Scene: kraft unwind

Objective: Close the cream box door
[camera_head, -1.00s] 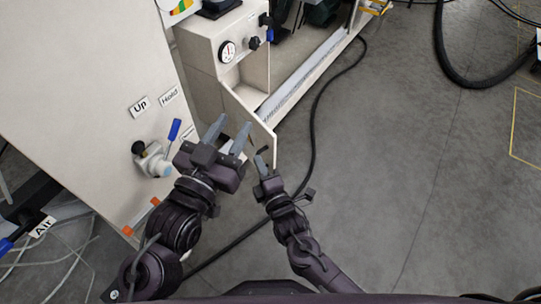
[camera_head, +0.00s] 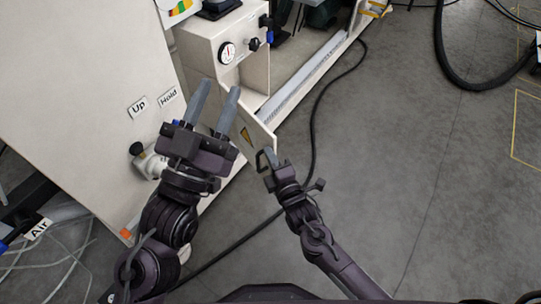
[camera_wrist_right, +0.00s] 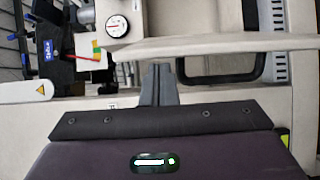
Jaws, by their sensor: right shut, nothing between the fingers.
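The cream box door (camera_head: 262,134) stands open, swung out from the cream box (camera_head: 196,47) with the gauge. It carries a yellow warning triangle and a black handle (camera_head: 261,161). In the right wrist view the door shows as a pale edge (camera_wrist_right: 225,43), with the handle (camera_wrist_right: 222,79) below it. My right gripper (camera_head: 269,153) is shut and empty at the door's outer end, its fingers (camera_wrist_right: 160,70) beside the handle; contact is unclear. My left gripper (camera_head: 218,87) is open and empty in front of the box, left of the door, partly covering the view of the box.
A large cream panel (camera_head: 85,80) with "Up" and "Hold" labels and a valve (camera_head: 150,163) stands left of my left arm. A black cable (camera_head: 313,130) runs along the floor right of the door. Grey floor (camera_head: 420,190) at right is open.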

